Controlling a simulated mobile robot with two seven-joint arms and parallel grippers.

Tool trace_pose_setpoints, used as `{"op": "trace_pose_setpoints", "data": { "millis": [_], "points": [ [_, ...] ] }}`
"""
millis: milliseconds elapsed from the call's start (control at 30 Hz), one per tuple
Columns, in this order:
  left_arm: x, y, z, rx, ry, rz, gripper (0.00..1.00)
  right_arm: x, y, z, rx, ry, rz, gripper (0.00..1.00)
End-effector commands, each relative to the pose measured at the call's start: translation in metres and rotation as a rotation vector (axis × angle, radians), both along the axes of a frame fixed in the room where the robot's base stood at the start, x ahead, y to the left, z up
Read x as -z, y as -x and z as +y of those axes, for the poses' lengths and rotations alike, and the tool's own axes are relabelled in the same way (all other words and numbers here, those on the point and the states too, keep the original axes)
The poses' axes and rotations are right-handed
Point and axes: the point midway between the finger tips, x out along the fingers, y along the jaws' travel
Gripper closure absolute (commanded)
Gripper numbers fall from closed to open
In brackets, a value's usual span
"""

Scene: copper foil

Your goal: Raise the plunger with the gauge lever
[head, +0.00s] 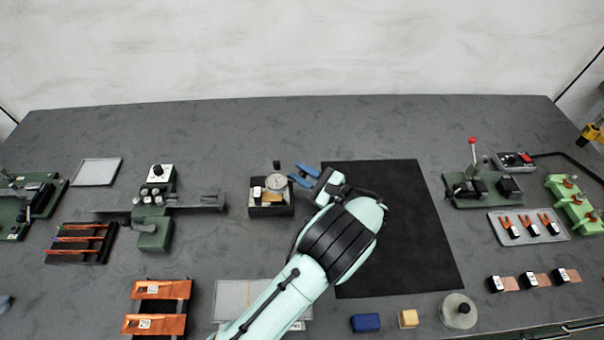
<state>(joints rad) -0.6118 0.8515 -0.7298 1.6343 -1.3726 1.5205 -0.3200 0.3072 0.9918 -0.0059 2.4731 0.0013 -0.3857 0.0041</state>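The gauge (275,182) is a small round white dial on a dark block-like stand (270,211), left of the black mat. A small dark knob (276,163) shows just behind the dial; I cannot tell whether it is the lever's end or the plunger's top. My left gripper (293,173) has blue fingers, spread apart, pointing left just right of the dial. I see nothing between the fingers. Whether a finger touches the gauge is too small to tell. My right gripper is not in view.
A black mat (430,230) lies under and right of my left arm. A green fixture with a grey bar (206,201) stands left of the gauge. Copper-coloured blocks (160,290), a blue block (365,322) and a yellow block (408,319) are at the front. A red-knobbed press (472,142) stands right.

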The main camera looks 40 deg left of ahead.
Motion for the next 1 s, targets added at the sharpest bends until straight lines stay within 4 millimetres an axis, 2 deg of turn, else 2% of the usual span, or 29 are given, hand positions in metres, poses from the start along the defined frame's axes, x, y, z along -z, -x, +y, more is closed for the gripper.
{"op": "trace_pose_setpoints", "data": {
  "millis": [167, 400, 700, 733, 767, 800, 1000],
  "points": [
    [-0.0006, 0.0002, -0.0001, 0.013, 0.0, 0.001, 1.0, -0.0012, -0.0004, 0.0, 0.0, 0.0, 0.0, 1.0],
    [-0.0008, 0.0003, 0.0, 0.12, 0.0, 0.003, 1.0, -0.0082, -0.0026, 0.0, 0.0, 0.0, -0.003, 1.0],
    [0.0007, 0.0008, -0.0003, 0.126, 0.0, 0.003, 1.0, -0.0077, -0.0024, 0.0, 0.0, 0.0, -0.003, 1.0],
    [0.0007, 0.0008, -0.0003, 0.126, 0.0, 0.003, 0.67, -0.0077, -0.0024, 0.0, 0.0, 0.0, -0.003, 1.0],
    [0.0007, 0.0007, -0.0003, 0.127, 0.0, 0.003, 0.57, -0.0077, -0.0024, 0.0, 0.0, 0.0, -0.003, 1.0],
    [0.0006, 0.0006, -0.0003, 0.127, 0.0, 0.003, 0.54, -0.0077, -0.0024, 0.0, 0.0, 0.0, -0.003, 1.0],
    [0.0005, 0.0004, -0.0003, 0.127, 0.0, 0.002, 0.54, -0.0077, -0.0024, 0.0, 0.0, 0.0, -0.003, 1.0]
  ]
}}
